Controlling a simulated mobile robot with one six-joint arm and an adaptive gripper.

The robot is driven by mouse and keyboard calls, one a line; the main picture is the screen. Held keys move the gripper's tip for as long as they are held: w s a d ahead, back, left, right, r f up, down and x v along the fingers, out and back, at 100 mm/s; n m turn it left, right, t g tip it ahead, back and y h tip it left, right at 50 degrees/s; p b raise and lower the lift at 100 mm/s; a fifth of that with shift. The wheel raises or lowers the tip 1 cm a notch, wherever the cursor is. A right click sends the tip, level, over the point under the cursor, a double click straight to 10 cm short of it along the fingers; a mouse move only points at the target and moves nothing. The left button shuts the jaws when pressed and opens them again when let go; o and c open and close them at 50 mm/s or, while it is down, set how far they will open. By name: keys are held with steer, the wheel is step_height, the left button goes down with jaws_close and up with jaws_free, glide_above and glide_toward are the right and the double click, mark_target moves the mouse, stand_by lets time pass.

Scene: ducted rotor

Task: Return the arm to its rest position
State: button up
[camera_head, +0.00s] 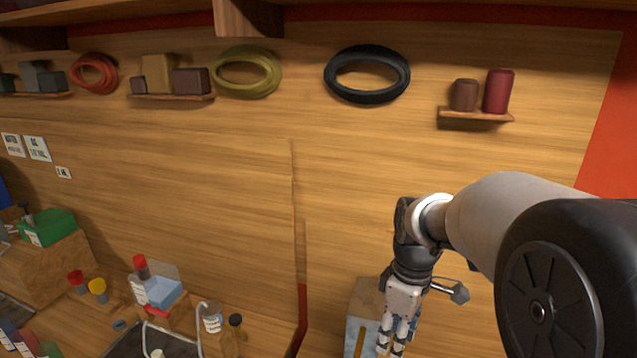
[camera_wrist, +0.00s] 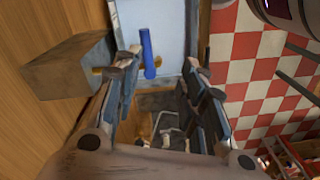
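My arm reaches in from the right edge in the head view, and my gripper (camera_head: 392,340) hangs fingers down at the bottom, right of centre. Its fingertips are near the lower frame edge, in front of a pale box-like piece (camera_head: 362,300). In the wrist view my gripper (camera_wrist: 165,75) shows its two fingers wide apart. Nothing is seen clamped between them. A blue cylindrical piece (camera_wrist: 148,52) shows beyond the left fingertip, against a light blue panel (camera_wrist: 180,25). I cannot tell its distance from the finger.
A grey block (camera_wrist: 70,68) juts from the wooden wall at left in the wrist view; a red-and-white checkered floor (camera_wrist: 250,55) lies at right. Bottles, including a white one (camera_head: 211,318), and a green bin (camera_head: 50,228) stand on the counter. A shelf (camera_head: 475,114) hangs above my gripper.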

steer(key=s+f+m+t+b, duration=0.1)
steer(key=s+f+m+b, duration=0.2)
steer(key=s+b, duration=0.2)
steer(key=s+f+m+t+b, duration=0.2)
steer(key=s+f+m+b, duration=0.1)
steer(key=s, duration=0.5)
steer(key=s+a+f+m+t+b, duration=0.1)
steer(key=s+f+m+b, duration=0.2)
steer(key=s+b, duration=0.4)
steer(key=shift+s+f+m+t, duration=0.25)
steer(key=shift+m+t, duration=0.15)
steer(key=shift+m, duration=0.4)
steer(key=shift+a, duration=0.1)
steer(key=shift+c, duration=0.6)
